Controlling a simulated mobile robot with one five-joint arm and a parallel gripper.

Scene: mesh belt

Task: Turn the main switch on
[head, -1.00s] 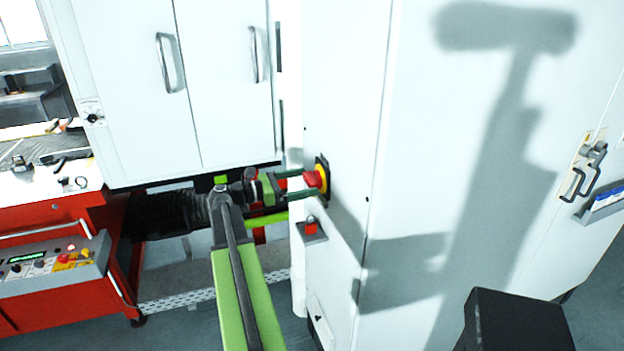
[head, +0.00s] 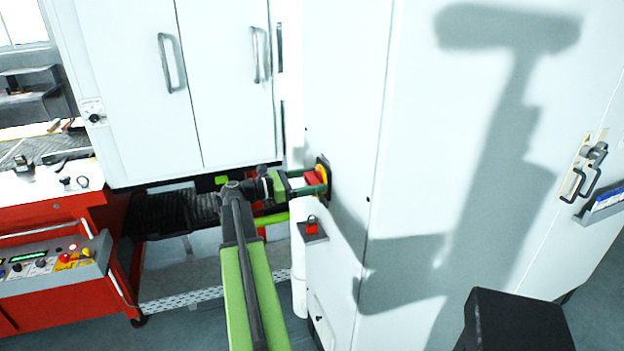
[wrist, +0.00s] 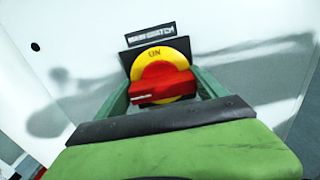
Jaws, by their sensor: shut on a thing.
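The main switch is on the side of a white cabinet, with a black plate, a yellow disc (wrist: 155,54) and a red handle (wrist: 160,84). In the wrist view the disc reads ON at its top, and a dark label (wrist: 151,34) above reads MAIN SWITCH. The red handle also shows in the head view (head: 314,178). My gripper (head: 309,181) is shut on the red handle, one green finger on each side.
A red padlock (head: 311,228) sits on a small grey ledge below the switch. A white double-door cabinet (head: 130,80) stands at left behind my arm. The right cabinet face (head: 440,130) is broad and flat.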

